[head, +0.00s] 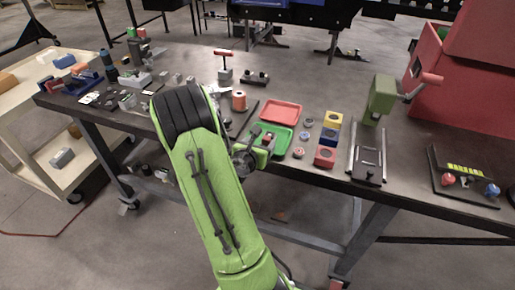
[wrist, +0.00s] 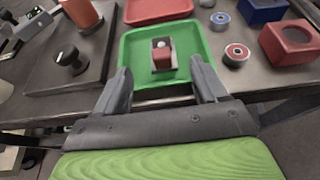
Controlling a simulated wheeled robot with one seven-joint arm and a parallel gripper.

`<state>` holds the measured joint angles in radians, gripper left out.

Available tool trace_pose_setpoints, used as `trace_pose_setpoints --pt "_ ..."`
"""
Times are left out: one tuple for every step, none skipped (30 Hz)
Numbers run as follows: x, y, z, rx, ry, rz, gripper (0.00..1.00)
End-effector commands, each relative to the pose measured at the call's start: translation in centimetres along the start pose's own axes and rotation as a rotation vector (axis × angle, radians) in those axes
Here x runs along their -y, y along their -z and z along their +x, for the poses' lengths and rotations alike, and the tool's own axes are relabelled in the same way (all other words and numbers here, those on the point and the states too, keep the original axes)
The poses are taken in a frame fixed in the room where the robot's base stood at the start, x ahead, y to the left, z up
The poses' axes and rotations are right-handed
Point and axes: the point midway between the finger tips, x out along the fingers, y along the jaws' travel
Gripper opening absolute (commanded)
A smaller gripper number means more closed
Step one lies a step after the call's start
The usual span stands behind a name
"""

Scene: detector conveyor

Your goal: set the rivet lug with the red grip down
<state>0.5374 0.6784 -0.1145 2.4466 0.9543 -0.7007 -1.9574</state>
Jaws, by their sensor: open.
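The rivet lug with the red grip (wrist: 164,62) sits in the green tray (wrist: 136,48) in the wrist view, between and just beyond my fingertips. It looks like a small grey block with a red front and a pale round top. My gripper (wrist: 160,72) is open, with its two fingers apart at the tray's near edge and neither seen touching the lug. In the head view my gripper (head: 262,146) is over the near left part of the green tray (head: 284,141), where it partly hides the lug.
A red tray (head: 281,113) lies behind the green one. Red, blue and yellow holed blocks (head: 325,157) and several small discs (head: 300,152) stand to the right. A dark plate with a black knob (wrist: 69,58) is left of the tray. The table's front edge is close.

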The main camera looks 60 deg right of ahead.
Motion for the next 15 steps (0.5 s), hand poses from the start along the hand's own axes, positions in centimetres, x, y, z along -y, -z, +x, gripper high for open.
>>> trace_pose_setpoints --pt "-0.1 0.1 -1.0 -0.001 -0.004 -0.003 0.71" --pt "-0.1 0.1 -1.5 -0.001 -0.002 -0.003 0.71" --pt "-0.1 0.1 -2.0 0.0 -0.002 -0.003 0.71" --pt "-0.1 0.1 -2.3 0.0 -0.002 -0.001 0.71" --pt "-0.1 0.1 -2.5 0.0 -0.001 -0.001 0.71" --pt "0.0 0.1 -2.8 -0.001 0.001 -0.001 0.71" --pt "0.0 0.0 -2.8 0.0 0.001 0.0 0.71" --pt "0.1 0.0 -2.9 0.0 0.002 0.0 0.71" --pt "0.1 0.0 -2.9 0.0 0.002 0.001 0.71" --pt "0.1 0.0 -2.9 0.0 0.002 0.001 0.71" --pt "0.1 0.0 -2.9 0.0 0.002 0.001 0.71" --pt "0.0 -0.1 -3.0 -0.001 0.003 0.013 0.71" --pt "-0.1 -0.2 -3.1 -0.003 0.003 0.039 0.71" --pt "-0.2 -0.4 -3.5 -0.008 0.004 0.082 0.71" --pt "-0.5 -0.7 -4.1 -0.023 0.008 0.178 0.71"
